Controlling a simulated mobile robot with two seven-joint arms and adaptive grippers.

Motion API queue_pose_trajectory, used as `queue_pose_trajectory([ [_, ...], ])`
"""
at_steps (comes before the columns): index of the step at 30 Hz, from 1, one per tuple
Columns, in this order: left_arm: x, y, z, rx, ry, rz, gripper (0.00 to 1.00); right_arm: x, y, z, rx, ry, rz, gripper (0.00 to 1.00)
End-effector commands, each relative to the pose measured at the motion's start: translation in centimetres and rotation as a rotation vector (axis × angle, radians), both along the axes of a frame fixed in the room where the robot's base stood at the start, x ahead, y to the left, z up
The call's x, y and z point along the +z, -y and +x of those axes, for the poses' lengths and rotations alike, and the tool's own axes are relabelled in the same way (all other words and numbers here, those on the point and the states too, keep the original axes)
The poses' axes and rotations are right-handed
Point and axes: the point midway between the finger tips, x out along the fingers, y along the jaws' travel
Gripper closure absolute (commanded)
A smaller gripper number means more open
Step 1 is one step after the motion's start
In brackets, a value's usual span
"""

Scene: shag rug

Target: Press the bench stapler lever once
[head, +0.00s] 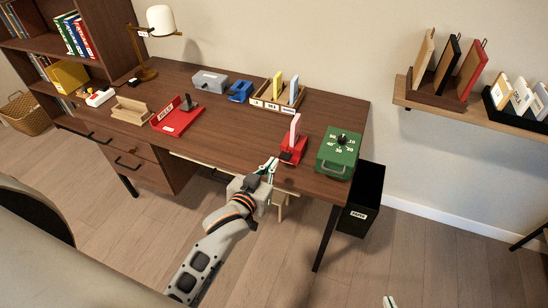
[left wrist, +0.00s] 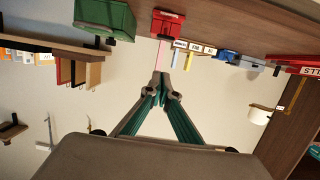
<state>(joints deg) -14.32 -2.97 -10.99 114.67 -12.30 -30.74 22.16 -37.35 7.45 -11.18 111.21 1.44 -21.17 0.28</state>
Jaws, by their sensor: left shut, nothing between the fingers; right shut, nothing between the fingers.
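A red desk device (head: 292,156) stands near the front edge of the brown desk (head: 225,135). A pale pink upright piece rises from it; which part is the stapler lever is too small to tell. In the left wrist view the red device (left wrist: 168,24) shows upside down, beyond my fingertips. My left gripper (head: 268,166) is shut and empty, just left of and in front of the device, apart from it as far as I can see. It also fills the middle of the left wrist view (left wrist: 161,82). Only a tip of my right gripper (head: 388,301) shows, at the bottom edge.
A green box with a dial (head: 338,152) stands right of the red device. Behind are a sorter with cards (head: 272,102), a blue item (head: 240,91) and a grey box (head: 209,82). A red tray (head: 176,120) lies left. A black bin (head: 363,197) stands beside the desk.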

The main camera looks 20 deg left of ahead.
Motion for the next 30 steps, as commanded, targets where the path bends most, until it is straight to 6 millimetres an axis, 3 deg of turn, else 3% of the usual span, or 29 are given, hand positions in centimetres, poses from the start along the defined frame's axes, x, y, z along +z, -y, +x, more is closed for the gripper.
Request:
queue_pose_trajectory([
  [17,0.6,0.0,0.8,0.007,0.010,-0.006,1.00,0.0,0.1,0.0,0.000,-0.001,-0.002,1.00],
  [23,0.2,0.1,3.2,0.007,0.012,-0.006,1.00,0.0,0.1,0.0,0.000,-0.001,-0.002,1.00],
  [30,-1.0,0.2,7.8,0.006,0.012,-0.005,1.00,-0.1,0.1,0.0,0.000,-0.001,-0.002,1.00],
])
